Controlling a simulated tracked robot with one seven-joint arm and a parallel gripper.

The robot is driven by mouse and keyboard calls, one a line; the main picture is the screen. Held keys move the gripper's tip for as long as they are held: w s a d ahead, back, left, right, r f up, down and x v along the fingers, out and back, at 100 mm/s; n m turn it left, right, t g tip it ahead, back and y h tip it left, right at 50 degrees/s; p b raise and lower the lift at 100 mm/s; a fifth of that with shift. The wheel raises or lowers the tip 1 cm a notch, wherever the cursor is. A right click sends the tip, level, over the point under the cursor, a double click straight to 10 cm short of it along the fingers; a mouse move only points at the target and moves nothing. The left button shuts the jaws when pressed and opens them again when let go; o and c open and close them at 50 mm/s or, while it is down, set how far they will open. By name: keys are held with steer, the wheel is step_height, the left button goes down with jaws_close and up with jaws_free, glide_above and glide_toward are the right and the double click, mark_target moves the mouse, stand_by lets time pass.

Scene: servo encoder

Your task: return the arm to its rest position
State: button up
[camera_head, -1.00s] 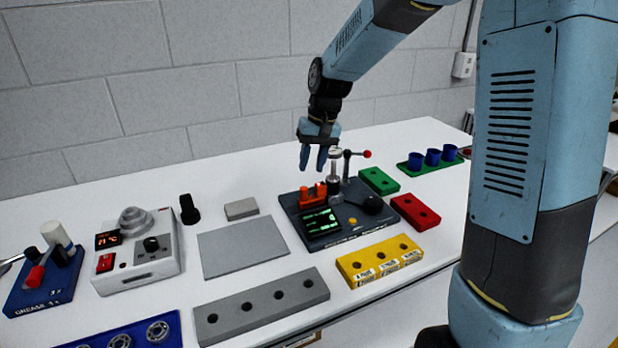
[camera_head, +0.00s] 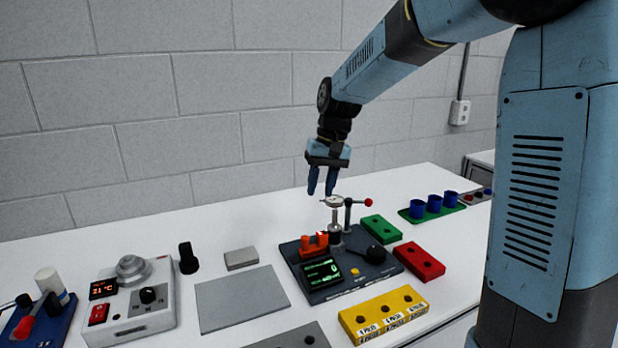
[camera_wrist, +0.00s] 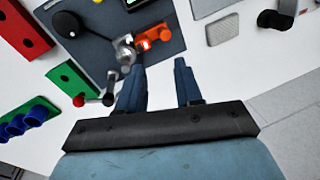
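My gripper (camera_head: 321,182) hangs pointing down above the back of the dark test fixture (camera_head: 325,288). Its two blue fingers are apart with nothing between them, and this also shows in the wrist view (camera_wrist: 160,85). The fixture carries a round metal gauge-like top on a post (camera_head: 334,204), a red-tipped lever (camera_head: 368,202), an orange clamp (camera_head: 313,246) and a lit green display (camera_head: 321,271). The fingertips appear just above the metal top in the head view; I cannot tell the exact gap.
Around the fixture lie a green block (camera_head: 382,229), a red block (camera_head: 419,261), a yellow block (camera_head: 384,315) and a grey mat (camera_head: 242,299). Blue cups (camera_head: 434,204) stand on a green tray at right. A heater unit (camera_head: 130,302) stands left. The wall (camera_head: 150,160) rises behind the table.

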steer(key=s+d+r+t, duration=0.2)
steer(key=s+d, duration=0.3)
steer(key=s, duration=0.3)
steer(key=s+d+r+m+t+h, duration=0.1)
steer(key=s+d+r+t, duration=0.1)
steer(key=s+d, duration=0.4)
steer(key=s+d+r+t+h, duration=0.1)
steer(key=s+d, duration=0.4)
steer(key=s, duration=0.6)
steer(key=shift+s+d+r+m+t, duration=0.25)
steer(key=shift+r+m+t, duration=0.15)
